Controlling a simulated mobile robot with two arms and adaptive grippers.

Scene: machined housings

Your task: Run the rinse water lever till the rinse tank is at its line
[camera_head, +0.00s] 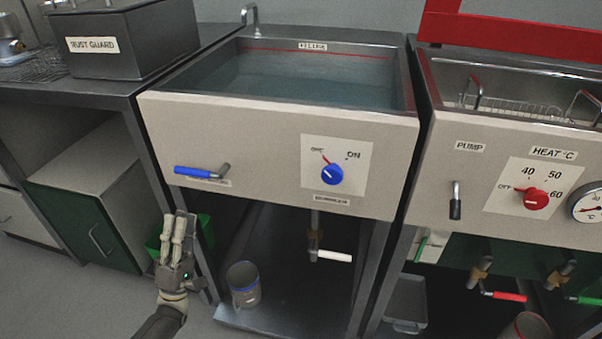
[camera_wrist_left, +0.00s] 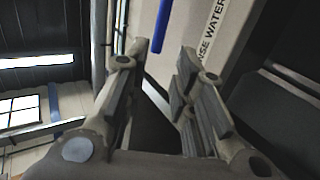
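The rinse water lever has a blue handle (camera_head: 195,173) lying level, pointing left from its pivot, on the tank's front panel. Its label is partly hidden behind it. In the left wrist view the blue handle (camera_wrist_left: 160,27) shows beyond the fingertips, beside a label reading "NSE WATER". The rinse tank (camera_head: 275,108) holds bluish water (camera_head: 305,80). A red line (camera_head: 330,53) runs along its back wall, with the water surface below it. My left gripper (camera_head: 180,220) is below the handle, empty, its fingers apart (camera_wrist_left: 162,62). My right gripper is not in view.
The tank front also has a blue knob (camera_head: 332,174) and a white-handled valve (camera_head: 333,256) below. A bucket (camera_head: 243,284) stands on the lower shelf. A heated tank with a red knob (camera_head: 536,199) is at right. A rust guard tank (camera_head: 130,45) is at left.

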